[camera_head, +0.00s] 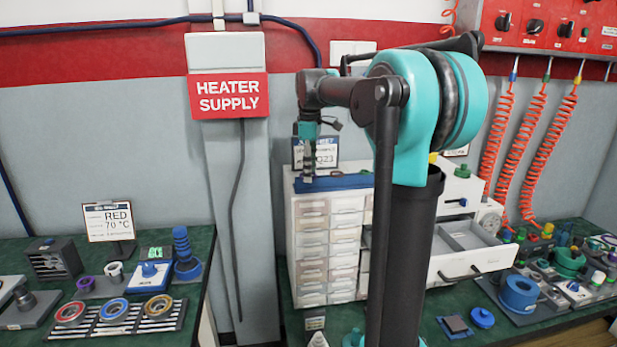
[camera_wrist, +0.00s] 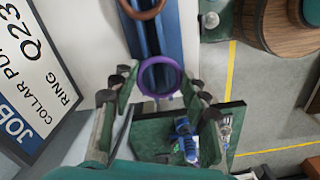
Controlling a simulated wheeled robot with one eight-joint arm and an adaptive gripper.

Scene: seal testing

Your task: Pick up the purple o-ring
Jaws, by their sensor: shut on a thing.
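The purple o-ring (camera_wrist: 141,80) sits between the fingertips of my gripper (camera_wrist: 161,84) in the wrist view, its round opening facing the camera. My gripper is shut on it, with a fingertip at each side. Behind the ring is a blue rack (camera_wrist: 167,35), and I cannot tell whether the ring still touches it. In the head view my gripper (camera_head: 307,172) points down at the left end of the blue rack (camera_head: 345,181) on top of the white drawer cabinet. The ring is too small to make out there.
A brown ring (camera_wrist: 145,12) lies on the rack close to the fingers. A job sign (camera_wrist: 35,75) stands beside them. The drawer cabinet (camera_head: 328,245) has an open drawer (camera_head: 470,262) at right. A green bench (camera_head: 190,300) with trays of rings stands at left.

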